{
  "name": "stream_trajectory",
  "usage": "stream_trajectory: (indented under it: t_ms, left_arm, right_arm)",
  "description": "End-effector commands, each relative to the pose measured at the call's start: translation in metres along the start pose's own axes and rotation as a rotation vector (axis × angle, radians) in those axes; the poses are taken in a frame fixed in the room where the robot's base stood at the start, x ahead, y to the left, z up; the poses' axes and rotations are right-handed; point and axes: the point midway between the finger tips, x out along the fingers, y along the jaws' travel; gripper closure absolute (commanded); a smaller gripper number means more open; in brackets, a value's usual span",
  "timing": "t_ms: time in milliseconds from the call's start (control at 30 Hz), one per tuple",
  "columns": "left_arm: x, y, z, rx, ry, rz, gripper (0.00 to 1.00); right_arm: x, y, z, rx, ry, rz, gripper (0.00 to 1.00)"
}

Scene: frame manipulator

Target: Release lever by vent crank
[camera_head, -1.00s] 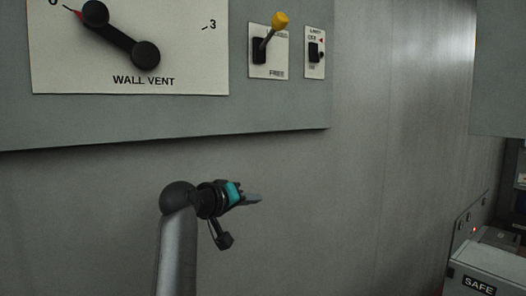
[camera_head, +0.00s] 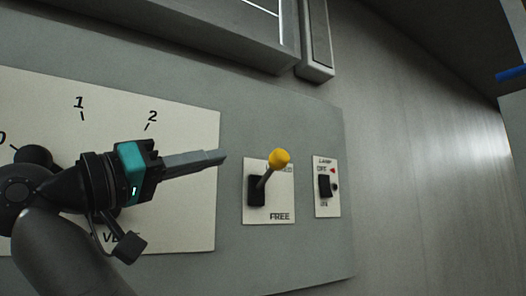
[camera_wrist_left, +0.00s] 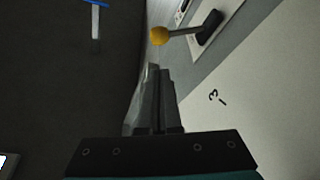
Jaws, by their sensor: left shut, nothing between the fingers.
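The release lever (camera_head: 268,174) has a yellow ball knob and a grey stem on a black base. It tilts up and to the right on a white plate lettered FREE at its lower edge; the upper lettering is partly hidden by the knob. In the left wrist view the lever's yellow knob (camera_wrist_left: 159,36) is just beyond the fingertips. My left gripper (camera_head: 222,157) is shut and empty, to the left of the lever and apart from it in the head view. The vent crank (camera_head: 35,156) is mostly hidden behind my left arm. My right gripper is not in view.
A lamp switch (camera_head: 325,186) on a small white plate is right of the lever. The white wall vent dial plate (camera_head: 190,215) lies behind my left gripper. A grey box (camera_head: 200,30) juts out above the panel.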

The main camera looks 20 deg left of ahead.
Motion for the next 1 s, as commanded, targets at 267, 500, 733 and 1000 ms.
stream_trajectory:
  t_ms: [267,500,733,1000]
  left_arm:
    - [0.002,0.0,0.0,-0.002,-0.001,0.0,1.0]
    - [0.032,0.001,0.0,-0.005,-0.007,0.001,1.0]
    - [0.074,0.001,-0.001,-0.005,-0.005,0.001,1.0]
    - [0.1,-0.001,0.001,-0.003,-0.003,0.0,1.0]
  right_arm:
    - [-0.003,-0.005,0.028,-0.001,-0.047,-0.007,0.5]
    - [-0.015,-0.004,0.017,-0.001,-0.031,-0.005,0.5]
    - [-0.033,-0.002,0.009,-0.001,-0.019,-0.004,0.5]
    - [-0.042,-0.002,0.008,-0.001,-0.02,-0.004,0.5]
